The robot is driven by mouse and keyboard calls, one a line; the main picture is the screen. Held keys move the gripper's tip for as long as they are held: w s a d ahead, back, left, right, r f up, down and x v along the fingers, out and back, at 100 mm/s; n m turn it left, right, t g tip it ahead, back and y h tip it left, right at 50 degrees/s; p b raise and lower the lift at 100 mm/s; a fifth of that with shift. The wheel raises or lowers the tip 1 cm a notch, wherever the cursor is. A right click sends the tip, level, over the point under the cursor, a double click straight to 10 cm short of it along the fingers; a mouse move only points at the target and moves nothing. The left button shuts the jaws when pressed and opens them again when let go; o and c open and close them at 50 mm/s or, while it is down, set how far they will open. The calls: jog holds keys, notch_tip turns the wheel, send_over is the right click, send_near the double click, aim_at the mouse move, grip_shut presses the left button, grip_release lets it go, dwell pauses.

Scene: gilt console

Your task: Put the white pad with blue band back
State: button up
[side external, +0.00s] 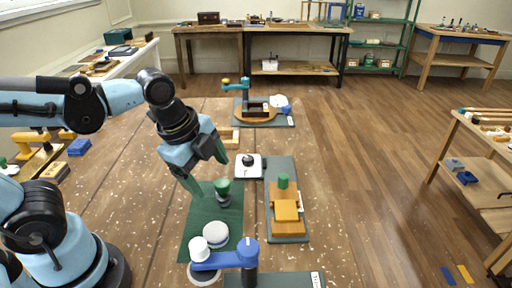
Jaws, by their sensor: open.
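A round white pad (216,234) with a darker band around its lower edge lies on the green mat (195,241); the band looks bluish but is too small to be sure. My gripper (207,170) is open and empty, tilted downward above the mat's far end. It is beyond the pad and apart from it. A green-topped knob piece (223,190) stands on the mat just below my fingers. Another white piece with blue (281,101) sits at the far station, too small to make out clearly.
A blue stand (248,256) with a sideways arm, a white cap (199,249) and a pale ring (206,274) is close in front of the pad. A white block with a black knob (249,165) and a wooden fixture (286,208) on a grey-green board (281,172) are to the right.

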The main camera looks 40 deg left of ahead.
jog(key=a+n+t, duration=0.1)
jog(key=n, duration=0.4)
jog(key=w+a+n+t, duration=0.1)
jog(key=n, duration=0.4)
jog(key=a+r+n+t, duration=0.1)
jog(key=a+n, duration=0.1)
jog(key=n, duration=0.3)
jog(key=shift+w+t+y, duration=0.3)
jog(key=shift+w, duration=0.05)
